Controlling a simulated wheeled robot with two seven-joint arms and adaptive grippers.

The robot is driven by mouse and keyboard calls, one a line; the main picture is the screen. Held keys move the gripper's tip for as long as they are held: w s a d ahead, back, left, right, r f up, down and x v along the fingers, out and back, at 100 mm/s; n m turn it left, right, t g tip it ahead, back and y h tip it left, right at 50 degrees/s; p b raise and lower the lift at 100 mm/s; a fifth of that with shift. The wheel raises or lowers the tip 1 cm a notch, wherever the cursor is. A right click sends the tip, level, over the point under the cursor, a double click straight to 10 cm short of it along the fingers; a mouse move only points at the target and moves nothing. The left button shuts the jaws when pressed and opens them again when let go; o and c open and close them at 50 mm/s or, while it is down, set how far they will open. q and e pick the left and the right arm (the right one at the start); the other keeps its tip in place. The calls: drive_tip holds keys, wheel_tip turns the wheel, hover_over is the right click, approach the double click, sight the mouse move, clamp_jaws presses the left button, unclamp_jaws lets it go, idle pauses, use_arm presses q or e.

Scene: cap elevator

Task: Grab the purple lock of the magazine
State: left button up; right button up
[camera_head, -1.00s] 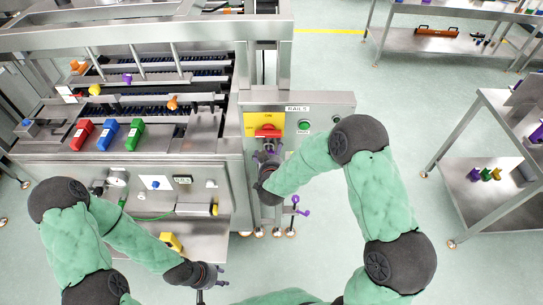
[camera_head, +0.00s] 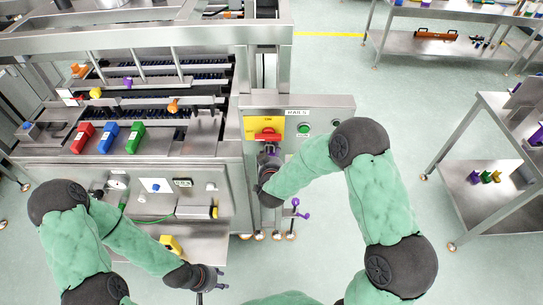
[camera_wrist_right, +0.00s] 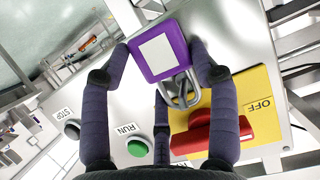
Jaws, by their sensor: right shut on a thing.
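The purple lock (camera_wrist_right: 160,50), with a white label and a grey metal shackle (camera_wrist_right: 180,91), sits between the fingers of my right gripper (camera_wrist_right: 163,57) in the right wrist view. The fingers touch both sides of it, and the gripper is shut on it. The shackle lies beside the red switch handle (camera_wrist_right: 212,132); whether it still passes through the switch is not clear. In the head view my right gripper (camera_head: 270,150) is just below the red switch and hides the lock. My left gripper (camera_head: 213,281) is low, left of centre, with its fingers too small to judge.
The switch has a yellow plate (camera_wrist_right: 258,100) marked OFF, beside a green RUN button (camera_wrist_right: 137,148) and a dark STOP button (camera_wrist_right: 72,129). Purple-headed parts (camera_head: 295,202) stick out below the panel. Red, blue and green blocks (camera_head: 110,136) stand on the machine.

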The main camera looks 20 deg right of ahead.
drive_tip(key=shift+r, duration=0.25)
drive_tip(key=shift+s+a, duration=0.2)
drive_tip(key=shift+s, duration=0.55)
drive_tip(key=shift+s+a, duration=0.2)
drive_tip(key=shift+s, duration=0.5)
idle(0.6)
drive_tip(key=shift+s, duration=0.1)
drive_tip(key=f+p+v, duration=0.1)
drive_tip(key=v, duration=0.5)
drive_tip(key=shift+s+a+p, duration=0.2)
drive_tip(key=shift+s+p, duration=0.2)
drive_tip(key=shift+s, duration=0.2)
idle(1.0)
drive_tip(key=shift+f, duration=0.1)
